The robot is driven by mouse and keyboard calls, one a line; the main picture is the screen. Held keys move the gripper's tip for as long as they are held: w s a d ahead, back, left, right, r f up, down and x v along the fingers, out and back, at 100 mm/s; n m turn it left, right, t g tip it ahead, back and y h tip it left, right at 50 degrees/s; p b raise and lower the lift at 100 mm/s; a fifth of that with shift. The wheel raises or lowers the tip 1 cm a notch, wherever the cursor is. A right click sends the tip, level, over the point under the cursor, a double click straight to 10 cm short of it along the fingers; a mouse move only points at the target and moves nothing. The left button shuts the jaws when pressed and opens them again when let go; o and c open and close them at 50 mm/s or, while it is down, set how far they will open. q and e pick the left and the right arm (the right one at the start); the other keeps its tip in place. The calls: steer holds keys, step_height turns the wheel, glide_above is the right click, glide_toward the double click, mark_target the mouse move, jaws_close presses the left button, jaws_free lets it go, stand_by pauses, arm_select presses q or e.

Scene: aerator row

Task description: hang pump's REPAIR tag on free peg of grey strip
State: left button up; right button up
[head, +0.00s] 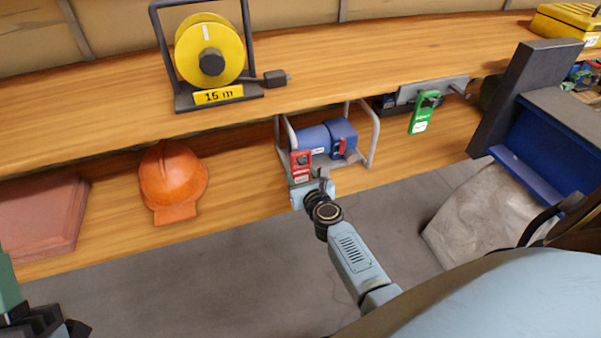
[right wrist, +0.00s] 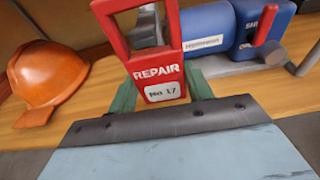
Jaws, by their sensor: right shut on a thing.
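The red REPAIR tag (head: 301,165) stands upright in front of the blue pump (head: 325,137), which sits in a grey tube frame on the lower shelf. My right gripper (right wrist: 164,92) is shut on the tag's lower part, with the green fingers at its sides. The tag carries a white "No 17" label and has an open loop at its top. I cannot tell whether the loop is around the frame's tube. The grey strip (head: 408,95) is under the upper shelf, right of the pump. A green tag (head: 425,112) hangs on it; a peg shows right of that tag.
An orange helmet (head: 172,180) lies left of the pump, and reddish slabs (head: 38,215) lie further left. A yellow cable reel (head: 208,55) stands on the upper shelf. A dark post and blue bin (head: 540,150) stand at right. My left gripper (head: 45,322) is partly seen at lower left.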

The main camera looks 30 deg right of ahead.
steer(key=shift+f+v, duration=0.2)
steer(key=shift+v, duration=0.85)
steer(key=shift+f+v, duration=0.2)
steer(key=shift+v, duration=0.85)
steer(key=shift+f+v, duration=0.15)
steer(key=shift+v, duration=0.6)
steer(key=shift+f+v, duration=0.1)
steer(key=shift+v, duration=0.6)
steer(key=shift+s, duration=0.1)
